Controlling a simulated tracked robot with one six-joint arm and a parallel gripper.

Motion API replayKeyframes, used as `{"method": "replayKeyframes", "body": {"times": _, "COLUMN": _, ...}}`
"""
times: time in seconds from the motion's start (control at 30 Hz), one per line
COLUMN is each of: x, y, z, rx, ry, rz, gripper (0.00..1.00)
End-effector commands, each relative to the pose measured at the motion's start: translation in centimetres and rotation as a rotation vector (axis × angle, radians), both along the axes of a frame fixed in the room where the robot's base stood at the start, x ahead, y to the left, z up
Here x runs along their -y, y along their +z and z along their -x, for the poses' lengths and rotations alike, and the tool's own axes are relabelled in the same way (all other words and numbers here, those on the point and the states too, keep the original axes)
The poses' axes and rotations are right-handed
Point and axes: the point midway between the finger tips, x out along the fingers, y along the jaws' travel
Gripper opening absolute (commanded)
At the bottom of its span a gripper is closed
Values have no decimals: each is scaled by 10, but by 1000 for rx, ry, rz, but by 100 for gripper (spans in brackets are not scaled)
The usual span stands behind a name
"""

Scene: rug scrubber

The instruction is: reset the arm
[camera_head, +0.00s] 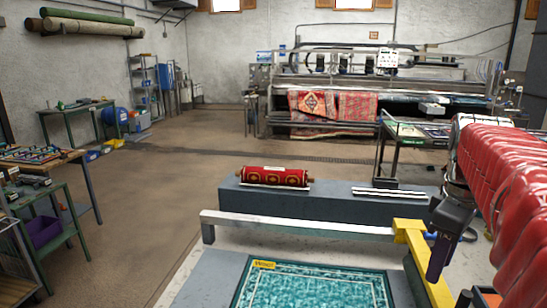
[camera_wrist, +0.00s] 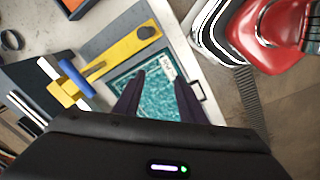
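My gripper (camera_head: 440,245) hangs from my red-sleeved arm at the right of the head view, pointing down. It is beside the yellow arm (camera_head: 428,262) of the scrubber frame, above the right side of the work area. In the wrist view my gripper (camera_wrist: 160,78) shows two dark fingers spread apart with nothing between them. The teal rug (camera_head: 310,286) lies flat below, and it also shows between and beyond the fingers in the wrist view (camera_wrist: 150,100).
A metal crossbar (camera_head: 300,226) joins the yellow arm. A rolled red rug (camera_head: 273,177) lies on a grey bench (camera_head: 330,205) behind it. Tables (camera_head: 45,230) stand left; the middle floor is clear.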

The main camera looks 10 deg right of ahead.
Motion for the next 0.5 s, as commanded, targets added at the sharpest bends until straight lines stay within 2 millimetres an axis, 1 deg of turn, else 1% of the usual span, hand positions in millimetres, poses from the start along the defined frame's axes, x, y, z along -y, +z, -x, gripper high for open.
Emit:
{"method": "replayKeyframes", "body": {"times": 0.03, "x": -18, "y": -2, "z": -5, "rx": 18, "ry": -9, "rz": 9, "gripper": 37}}
{"method": "replayKeyframes", "body": {"times": 0.23, "x": -78, "y": -14, "z": -15, "rx": 99, "ry": -92, "rz": 27, "gripper": 37}}
{"method": "replayKeyframes", "body": {"times": 0.37, "x": -116, "y": -25, "z": -16, "rx": 157, "ry": -144, "rz": 23, "gripper": 37}}
{"method": "replayKeyframes", "body": {"times": 0.5, "x": -154, "y": -37, "z": -13, "rx": 220, "ry": -200, "rz": 7, "gripper": 37}}
